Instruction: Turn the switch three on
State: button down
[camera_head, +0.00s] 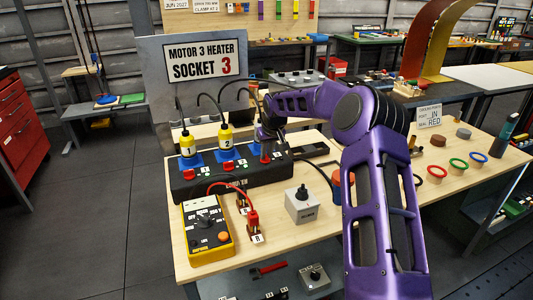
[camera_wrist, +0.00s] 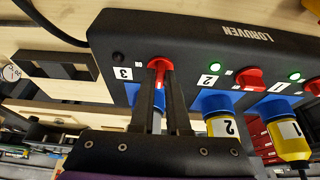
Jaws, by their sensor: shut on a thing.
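The black power strip (camera_head: 185,190) lies on the bench and also shows upside down in the wrist view (camera_wrist: 160,32). Switch three is a red knob (camera_wrist: 158,65) beside the label 3. My gripper (camera_wrist: 159,78) is shut on this knob, with a finger on each side. The indicator lamp (camera_wrist: 118,57) near label 3 is dark. The lamps for 2 (camera_wrist: 214,66) and 1 (camera_wrist: 294,77) glow green. Blue socket 3 (camera_wrist: 131,92) is mostly hidden behind my fingers. In the head view my gripper (camera_head: 266,146) is above the strip's right end.
Yellow plugs 1 (camera_head: 187,146) and 2 (camera_head: 225,138) stand in their sockets beside my gripper. A yellow meter (camera_head: 207,228) with red leads and a grey knob box (camera_head: 302,204) lie in front. A sign (camera_head: 204,62) reads "Motor 3 heater socket 3".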

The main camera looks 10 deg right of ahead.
jog(key=shift+f, duration=0.1)
dwell(0.3)
jog(key=m+b, duration=0.1)
jog(key=m, duration=0.1)
jog(key=m+h+b, duration=0.1)
jog(key=shift+a+m, duration=0.3)
jog(key=shift+m, duration=0.1)
jog(key=m+h, duration=0.1)
jog(key=m, duration=0.2)
jog(key=shift+a+m+g+h, duration=0.15)
jog(key=shift+m+g+h, duration=0.15)
jog(key=shift+h, duration=0.1)
jog(key=m+p, duration=0.1)
jog(key=m, duration=0.1)
jog(key=m+g+h+p, duration=0.1)
jog(key=m+p, duration=0.1)
jog(key=m, duration=0.1)
jog(key=shift+w+a+r+m+h, duration=0.15)
jog(key=shift+w+r+m+h, duration=0.05)
jog(key=shift+m+h, duration=0.1)
jog(key=m, duration=0.1)
jog(key=m+g, duration=0.1)
jog(key=m, duration=0.1)
jog(key=shift+w+f+h, duration=0.15)
jog(key=shift+f+h, duration=0.05)
jog(key=shift+h, duration=0.2)
jog(key=shift+w+r+m+g, duration=0.15)
jog(key=shift+m+g, duration=0.25)
jog(key=shift+m, duration=0.6)
